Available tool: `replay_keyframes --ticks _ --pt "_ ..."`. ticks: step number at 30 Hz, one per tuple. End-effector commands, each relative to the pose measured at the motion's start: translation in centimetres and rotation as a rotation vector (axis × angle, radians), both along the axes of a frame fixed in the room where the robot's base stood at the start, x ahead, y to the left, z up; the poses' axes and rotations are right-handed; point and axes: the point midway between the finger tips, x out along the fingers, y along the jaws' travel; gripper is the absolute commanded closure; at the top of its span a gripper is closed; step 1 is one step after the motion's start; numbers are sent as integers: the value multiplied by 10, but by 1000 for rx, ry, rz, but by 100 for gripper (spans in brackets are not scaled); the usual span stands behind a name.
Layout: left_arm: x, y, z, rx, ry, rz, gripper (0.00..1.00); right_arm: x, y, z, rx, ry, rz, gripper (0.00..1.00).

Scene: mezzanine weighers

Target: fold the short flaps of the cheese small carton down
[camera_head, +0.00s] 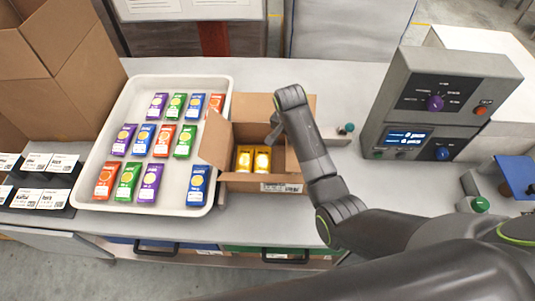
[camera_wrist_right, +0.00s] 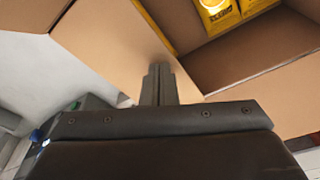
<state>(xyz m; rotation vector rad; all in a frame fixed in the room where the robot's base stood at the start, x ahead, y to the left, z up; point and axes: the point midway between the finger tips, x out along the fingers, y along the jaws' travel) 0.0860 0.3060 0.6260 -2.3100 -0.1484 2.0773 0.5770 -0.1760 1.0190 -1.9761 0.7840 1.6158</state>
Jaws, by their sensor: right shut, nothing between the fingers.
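The small carton (camera_head: 262,187) stands open on the table and holds yellow packs (camera_head: 244,158), which also show in the wrist view (camera_wrist_right: 215,8). Its left flap (camera_head: 214,139) stands out and up to the left. Its back flap (camera_head: 252,106) leans outward behind the opening. My arm covers much of the carton's right side, so the flap there is hard to make out. My right gripper (camera_head: 272,138) is shut and empty over the carton. In the wrist view its fingertips (camera_wrist_right: 158,70) lie against or just above a cardboard panel (camera_wrist_right: 110,45); contact is unclear. My left gripper is out of view.
A white tray (camera_head: 88,193) with several coloured packs lies left of the carton. A larger open box (camera_head: 70,75) and label cards (camera_head: 52,197) are at the far left.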

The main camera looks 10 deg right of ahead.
Motion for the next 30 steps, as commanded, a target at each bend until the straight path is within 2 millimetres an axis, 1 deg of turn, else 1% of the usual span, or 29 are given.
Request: replay_keyframes --ticks 7,15,17,20,23,24,26,30 --pt "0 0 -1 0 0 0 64 0 0 -1 -1 1 0 100" --pt "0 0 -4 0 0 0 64 0 -1 -9 -1 2 0 100" --pt "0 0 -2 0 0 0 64 0 -1 -8 -1 1 0 100" --pt "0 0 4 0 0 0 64 0 0 2 -1 -1 -1 100" --pt "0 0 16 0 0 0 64 0 0 18 -1 -2 -1 100" --pt "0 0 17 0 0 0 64 1 -1 23 -1 -2 -1 100" --pt "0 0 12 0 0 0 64 1 0 29 0 -4 -1 100" --pt "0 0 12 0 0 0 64 1 0 50 0 -4 -2 100"
